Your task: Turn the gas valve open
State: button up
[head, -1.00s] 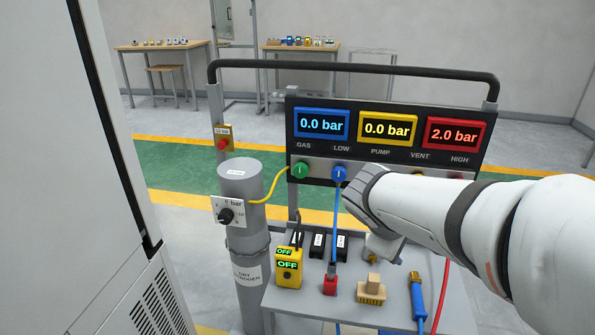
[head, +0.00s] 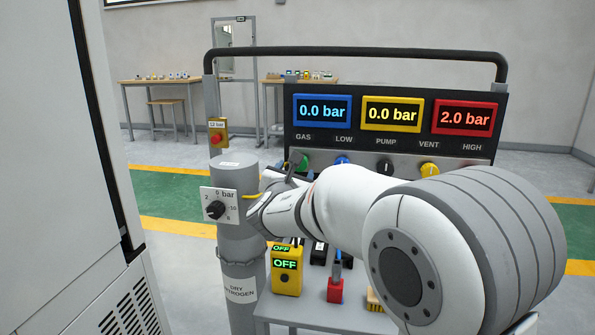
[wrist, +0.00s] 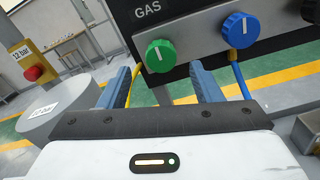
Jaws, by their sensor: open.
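The gas valve is a green knob (wrist: 160,56) under the GAS label in the wrist view, with a near-upright white mark. In the head view the green knob (head: 303,164) is partly hidden by my arm. My gripper (wrist: 161,72) is open, its blue fingers apart and empty. The knob appears between and just beyond the fingertips, slightly high; I see no contact. In the head view my gripper (head: 279,178) is at the panel's left end, its fingers mostly hidden.
The blue LOW knob (wrist: 240,30) is close to the right finger. A yellow hose runs by the left finger. The grey nitrogen cylinder (head: 238,262) with its regulator dial (head: 216,209) stands left. A yellow meter reading OFF (head: 287,271) sits on the cart below my gripper.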

jog(key=w, duration=0.2)
jog(key=w+d, duration=0.1)
jog(key=w, duration=0.2)
jog(key=c, duration=1)
